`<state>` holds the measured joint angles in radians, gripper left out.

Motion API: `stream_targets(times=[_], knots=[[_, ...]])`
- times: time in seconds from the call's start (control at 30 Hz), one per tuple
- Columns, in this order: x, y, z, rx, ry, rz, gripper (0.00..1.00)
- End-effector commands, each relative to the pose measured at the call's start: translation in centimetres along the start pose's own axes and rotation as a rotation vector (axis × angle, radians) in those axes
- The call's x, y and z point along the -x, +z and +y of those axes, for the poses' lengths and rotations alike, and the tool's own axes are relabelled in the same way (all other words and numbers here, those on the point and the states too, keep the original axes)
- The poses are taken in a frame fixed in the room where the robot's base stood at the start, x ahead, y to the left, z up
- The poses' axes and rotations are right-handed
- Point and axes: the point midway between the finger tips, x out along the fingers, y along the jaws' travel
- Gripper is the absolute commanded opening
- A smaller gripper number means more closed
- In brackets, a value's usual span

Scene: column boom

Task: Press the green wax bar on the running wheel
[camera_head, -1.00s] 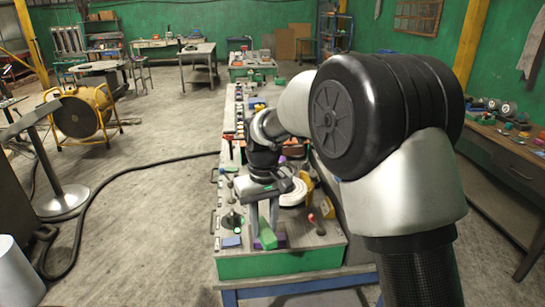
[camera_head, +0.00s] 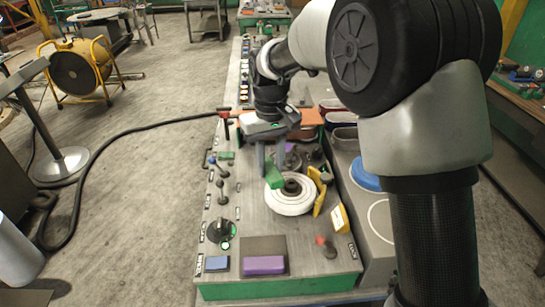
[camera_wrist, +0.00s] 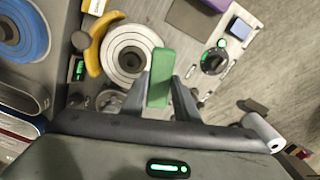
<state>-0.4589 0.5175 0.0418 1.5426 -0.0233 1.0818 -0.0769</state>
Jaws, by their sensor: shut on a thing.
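My gripper (camera_head: 268,168) is shut on the green wax bar (camera_head: 273,177) and holds it at the far left rim of the pale round wheel (camera_head: 290,205). In the wrist view the green bar (camera_wrist: 161,78) stands between the fingers of my gripper (camera_wrist: 164,90), and its left edge is close beside the wheel (camera_wrist: 131,53). I cannot tell whether bar and wheel touch. The wheel's spin does not show in a still picture. The wheel's hub is dark.
A control knob (camera_head: 221,231) with a green light is at the left of the bench. A purple bar (camera_head: 264,265) and a blue block (camera_head: 217,263) lie at the front. A yellow guard (camera_head: 319,191) stands right of the wheel. Small levers line the left side.

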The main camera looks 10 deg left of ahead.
Motion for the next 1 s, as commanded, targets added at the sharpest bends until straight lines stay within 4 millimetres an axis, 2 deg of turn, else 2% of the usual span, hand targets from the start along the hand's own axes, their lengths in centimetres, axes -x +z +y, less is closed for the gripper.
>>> stream_targets(times=[0.6,1.0], knots=[[-5.0,0.0,0.0,0.000,0.000,-0.001,0.05],[-5.7,0.0,0.0,0.000,0.000,0.000,0.05]])
